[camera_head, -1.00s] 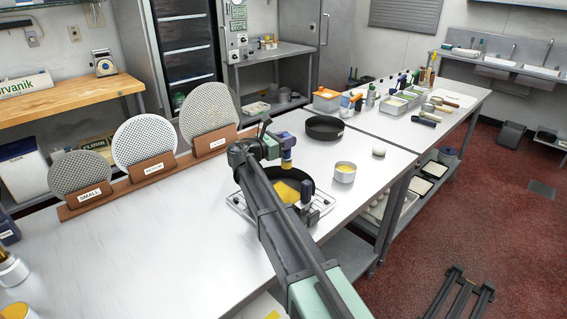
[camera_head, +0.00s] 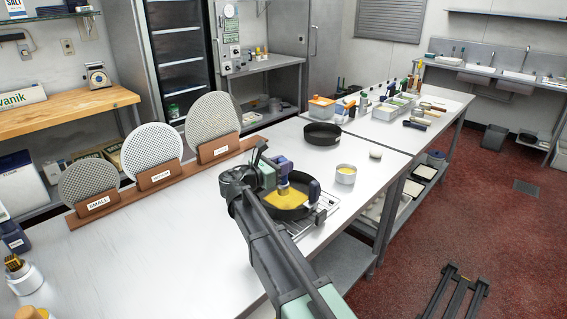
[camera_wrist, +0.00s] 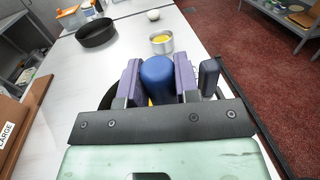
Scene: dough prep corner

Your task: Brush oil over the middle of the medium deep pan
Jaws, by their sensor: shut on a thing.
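My gripper (camera_head: 283,172) is shut on a blue-handled brush, whose rounded handle end (camera_wrist: 157,72) stands upright between the purple fingers in the wrist view. In the head view the brush points down into a dark round pan (camera_head: 303,213) on a wire rack. A yellow oily patch (camera_head: 284,198) covers part of that pan's floor, and the brush tip is at or just above it; contact cannot be told. My arm hides part of the pan. A second dark pan (camera_head: 322,134) stands farther back and looks empty. It also shows in the wrist view (camera_wrist: 96,34).
Perforated discs in a wooden stand (camera_head: 150,183) line the left. The front left tabletop (camera_head: 150,245) is clear.

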